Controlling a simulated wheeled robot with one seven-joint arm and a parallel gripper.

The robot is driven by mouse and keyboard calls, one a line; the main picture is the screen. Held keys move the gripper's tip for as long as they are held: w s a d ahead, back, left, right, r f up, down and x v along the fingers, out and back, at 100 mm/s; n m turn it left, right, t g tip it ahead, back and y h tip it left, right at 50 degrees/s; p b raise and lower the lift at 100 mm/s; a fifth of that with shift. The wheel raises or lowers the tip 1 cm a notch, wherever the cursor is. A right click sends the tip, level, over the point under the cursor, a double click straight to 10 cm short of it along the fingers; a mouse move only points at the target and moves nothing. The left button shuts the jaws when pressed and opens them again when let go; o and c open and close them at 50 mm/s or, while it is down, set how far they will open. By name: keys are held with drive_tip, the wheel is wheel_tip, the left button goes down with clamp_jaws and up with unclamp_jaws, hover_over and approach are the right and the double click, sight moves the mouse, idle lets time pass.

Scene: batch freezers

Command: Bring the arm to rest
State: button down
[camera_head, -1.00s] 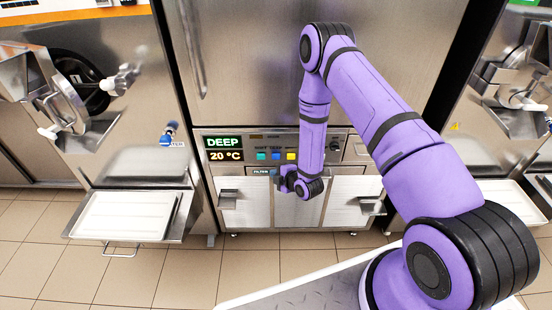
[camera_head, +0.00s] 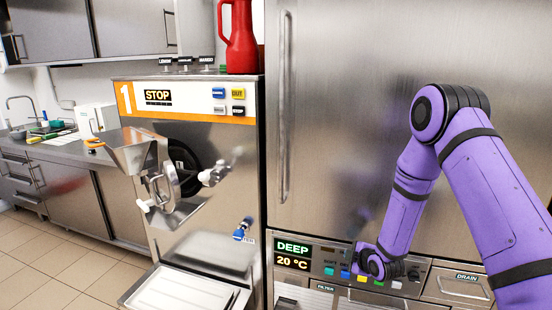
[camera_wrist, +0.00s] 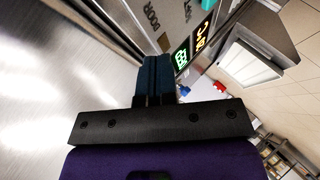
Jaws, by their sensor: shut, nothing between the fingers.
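My purple arm (camera_head: 408,200) is bent in front of the tall steel freezer (camera_head: 350,100) on the right in the head view. Its forearm hangs down, and my gripper (camera_head: 364,258) is low, in front of the freezer's control panel. The arm hides part of that panel. In the wrist view, the two dark blue fingers of my gripper (camera_wrist: 156,76) lie together with nothing between them. A steel surface is at the left of that view, and I cannot tell how far the fingers are from it.
Batch freezer 1 (camera_head: 205,130) stands left of the tall freezer, with a hopper (camera_head: 130,148), a tray (camera_head: 185,290) and a red jug (camera_head: 240,40) on top. A counter (camera_head: 90,150) runs along the far left. Tiled floor (camera_head: 60,255) is free at lower left.

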wheel_tip(320, 180, up, 17)
drive_tip(key=s+d+m+g+h, duration=0.1)
drive_tip(key=s+d+m+h, duration=0.1)
drive_tip(key=d+m, duration=0.15)
drive_tip(key=s+d+r+m+g+h, duration=0.1)
drive_tip(key=s+r+m, duration=0.1)
drive_tip(key=s+r, duration=0.4)
drive_tip(key=s+r+m+g, duration=0.1)
drive_tip(key=s+r+m, duration=0.25)
drive_tip(key=r, duration=0.45)
drive_tip(key=s+r+m+g, duration=0.1)
drive_tip(key=s+r+m, duration=0.2)
drive_tip(key=s, duration=1.1)
drive_tip(key=s+d+r+m+g, duration=0.1)
drive_tip(key=s+r+m, duration=0.3)
drive_tip(key=s, duration=1)
wheel_tip(320, 180, up, 4)
drive_tip(key=shift+s+f+g, duration=0.2)
drive_tip(key=shift+s+g, duration=0.05)
drive_tip(key=shift+g, duration=0.15)
